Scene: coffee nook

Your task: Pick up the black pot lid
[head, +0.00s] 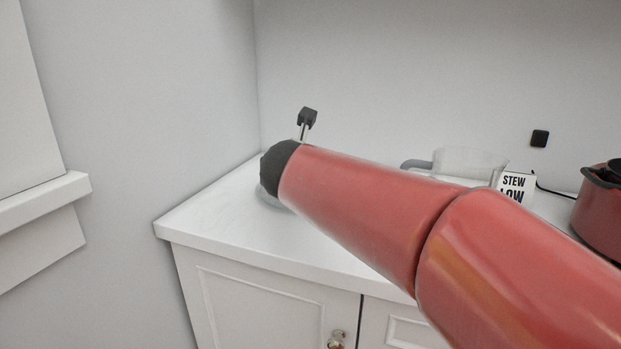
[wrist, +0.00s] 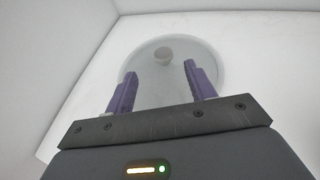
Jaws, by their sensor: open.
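A round, pale, see-through lid (wrist: 205,82) with a grey-brown knob (wrist: 163,54) lies on the white counter in the wrist view. It looks glassy grey rather than black. My gripper (wrist: 160,69) is open and empty, its two purple fingers spread over the near part of the lid. The knob shows just beyond the fingertips, between their lines; I cannot tell the height gap. In the head view, my red arm hides most of the lid, and only a grey edge (head: 268,197) shows beside the arm's dark end. The gripper fingers are hidden there.
A red pot (head: 598,212) with dark parts on top stands at the far right. A sign reading "STEW LOW" (head: 514,186) and a pale translucent container (head: 468,162) stand behind my arm. Walls close the counter (head: 215,222) at the left and back; its front left is clear.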

